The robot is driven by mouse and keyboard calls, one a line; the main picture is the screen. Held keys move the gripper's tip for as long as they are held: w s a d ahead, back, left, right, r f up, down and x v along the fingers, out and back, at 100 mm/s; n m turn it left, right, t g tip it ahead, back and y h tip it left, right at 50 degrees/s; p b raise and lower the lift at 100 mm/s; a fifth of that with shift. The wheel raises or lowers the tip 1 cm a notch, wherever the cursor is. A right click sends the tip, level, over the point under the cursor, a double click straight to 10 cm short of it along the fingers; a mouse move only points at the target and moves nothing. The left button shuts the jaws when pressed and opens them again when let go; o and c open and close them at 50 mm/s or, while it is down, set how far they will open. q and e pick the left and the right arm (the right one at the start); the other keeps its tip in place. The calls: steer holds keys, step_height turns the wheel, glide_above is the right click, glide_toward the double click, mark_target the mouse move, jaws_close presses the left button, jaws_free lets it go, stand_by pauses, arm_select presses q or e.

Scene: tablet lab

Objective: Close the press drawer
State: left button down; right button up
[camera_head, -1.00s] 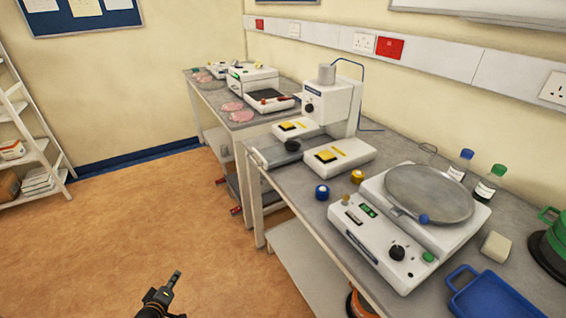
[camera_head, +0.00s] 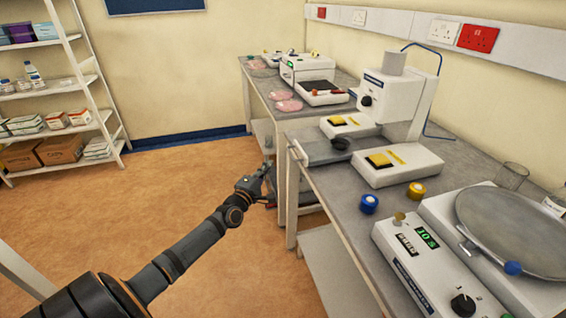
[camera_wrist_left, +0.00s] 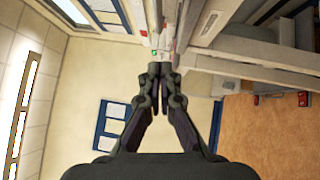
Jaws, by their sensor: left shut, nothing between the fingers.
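The press (camera_head: 384,97) is a white machine with a column and a dark knob, standing on the near bench. Its grey drawer (camera_head: 318,151) sticks out to the left between two white blocks with yellow buttons. The drawer carries a dark round piece (camera_head: 341,143), and its front bar (camera_head: 297,153) is at the bench's left edge. My left gripper (camera_head: 264,170) is left of the drawer front, apart from it in the picture. In the left wrist view its fingers (camera_wrist_left: 160,68) are together and empty. My right gripper is not in view.
A white balance-like device (camera_head: 440,262) with a round plate is at the front right. A farther bench (camera_head: 252,84) holds more equipment. Open floor (camera_head: 180,185) lies left of the benches.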

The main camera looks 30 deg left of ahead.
mark_target(301, 158)
arm_select(q)
steer(key=w+d+r, duration=0.1)
steer(key=w+d, duration=0.1)
steer(key=w, duration=0.3)
steer(key=shift+w, duration=0.4)
steer(key=shift+d, duration=0.15)
steer(key=w+d+b, duration=0.1)
steer(key=w+d, duration=0.1)
steer(key=w, duration=0.1)
steer(key=w+d, duration=0.3)
steer(key=shift+b, duration=0.35)
steer(key=shift+w+d, duration=0.1)
steer(key=shift+d, duration=0.05)
steer(key=shift+r, duration=0.1)
